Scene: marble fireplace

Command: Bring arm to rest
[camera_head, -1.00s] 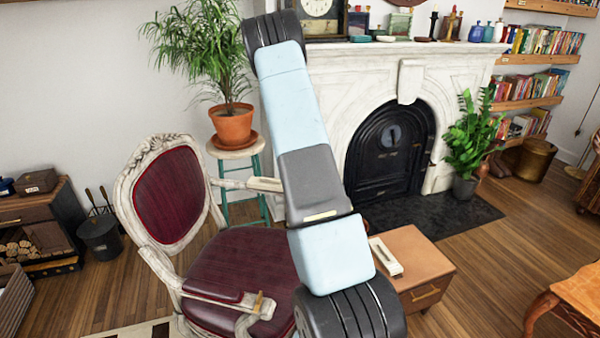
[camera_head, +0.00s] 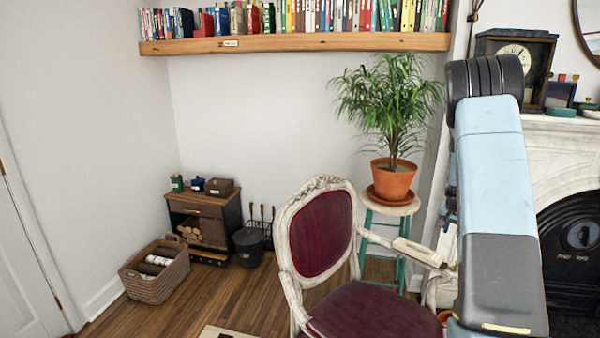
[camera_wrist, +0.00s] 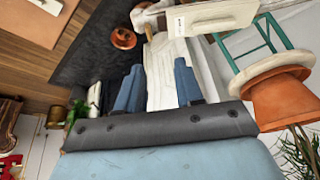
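My arm (camera_head: 492,190) rises along the right side of the head view, with its light blue and grey links upright in front of the fireplace. My gripper is not visible in the head view. In the wrist view my gripper (camera_wrist: 158,88) shows two blue fingers spread apart, with nothing held between them. The pale fireplace surround (camera_wrist: 168,65) lies behind the fingers.
A red-seated armchair (camera_head: 322,235) stands close, left of my arm. A potted plant (camera_head: 394,180) sits on a teal-legged stool (camera_head: 390,208). A wicker basket (camera_head: 155,270) and small cabinet (camera_head: 205,222) stand farther left. Some floor between them is clear.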

